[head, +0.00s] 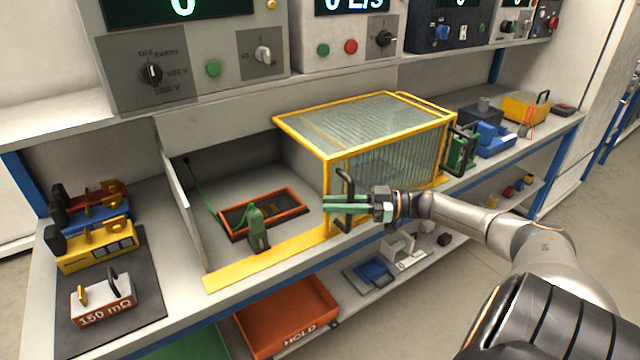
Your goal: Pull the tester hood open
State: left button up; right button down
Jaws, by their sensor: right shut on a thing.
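The tester hood (395,150) is a yellow-framed box with clear ribbed panels on the bench. It stands over the right side of the bay, and the left side of the bay is uncovered. Its black upright handle (347,183) is on the front face near the left corner. My right gripper (335,203), with green fingers, reaches in from the right and is shut on the handle. The fingers hide the middle of the handle. My left gripper is not in view.
An orange-rimmed tray (298,199) and a green clamp (257,230) with a green cable lie in the uncovered bay. A yellow strip (265,262) runs along its front. Weighted blocks (103,300) stand at left; blue and yellow units (524,107) stand at right. An orange HOLD bin (318,292) sits below.

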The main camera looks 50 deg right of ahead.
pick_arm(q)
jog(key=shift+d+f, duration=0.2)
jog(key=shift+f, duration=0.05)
pick_arm(e)
jog(key=shift+s+d, duration=0.15)
jog(key=shift+d, duration=0.55)
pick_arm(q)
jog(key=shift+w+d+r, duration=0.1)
pick_arm(e)
jog(key=c, duration=1.1)
grip_release()
pick_arm(q)
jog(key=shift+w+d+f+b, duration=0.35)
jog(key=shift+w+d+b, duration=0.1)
jog(key=shift+b, duration=0.5)
pick_arm(e)
jog(key=v, duration=1.2)
jog(key=shift+s+d, duration=0.2)
jog(key=shift+s, duration=0.05)
